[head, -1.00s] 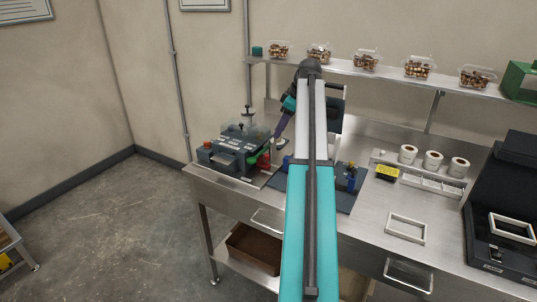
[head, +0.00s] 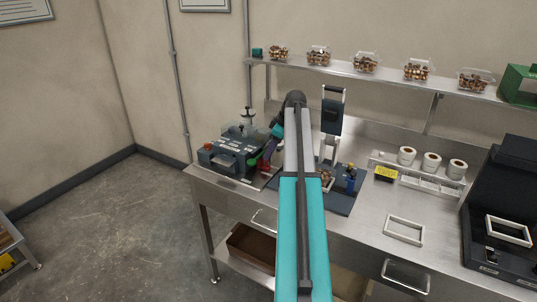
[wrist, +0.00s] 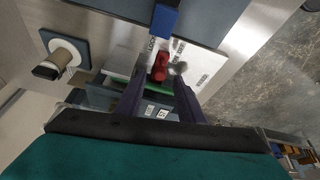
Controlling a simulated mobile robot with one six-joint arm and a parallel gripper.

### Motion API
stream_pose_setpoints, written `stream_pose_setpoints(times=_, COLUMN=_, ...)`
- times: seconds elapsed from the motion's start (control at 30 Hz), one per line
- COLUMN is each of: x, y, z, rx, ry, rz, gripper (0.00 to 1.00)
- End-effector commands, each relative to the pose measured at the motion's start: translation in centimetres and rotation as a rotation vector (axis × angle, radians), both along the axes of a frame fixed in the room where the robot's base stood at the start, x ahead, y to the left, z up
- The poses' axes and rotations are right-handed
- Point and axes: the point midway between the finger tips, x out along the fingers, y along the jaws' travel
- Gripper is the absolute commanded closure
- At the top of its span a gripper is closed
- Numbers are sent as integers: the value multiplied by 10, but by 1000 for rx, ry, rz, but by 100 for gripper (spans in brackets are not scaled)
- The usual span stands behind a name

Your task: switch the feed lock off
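A dark grey machine (head: 228,155) with labelled controls sits at the left end of the steel bench. In the wrist view a red handle (wrist: 160,68) stands on a white labelled plate (wrist: 203,68); one label beside it seems to read LOCK. My gripper (wrist: 158,92) has its two dark purple fingers spread on either side of the red handle's line, with the handle near the tips. I cannot tell whether they touch it. In the head view my gripper (head: 267,160) is at the machine's right side, partly hiding the controls there.
A blue part (wrist: 166,18) is close beyond the red handle. An upright dark press (head: 333,112) stands right of my arm. Filled clear trays (head: 366,63) line the shelf.

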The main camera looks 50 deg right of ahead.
Motion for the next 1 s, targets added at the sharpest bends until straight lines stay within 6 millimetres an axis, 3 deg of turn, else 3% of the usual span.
stream_pose_setpoints(times=0.3, x=9, y=3, z=-24, rx=1, ry=1, rz=-1, gripper=65)
stream_pose_setpoints(times=0.67, x=10, y=3, z=-26, rx=0, ry=1, rz=0, gripper=65)
stream_pose_setpoints(times=0.87, x=10, y=3, z=-26, rx=0, ry=1, rz=0, gripper=97)
stream_pose_setpoints(times=1.0, x=10, y=3, z=-26, rx=0, ry=0, rz=0, gripper=100)
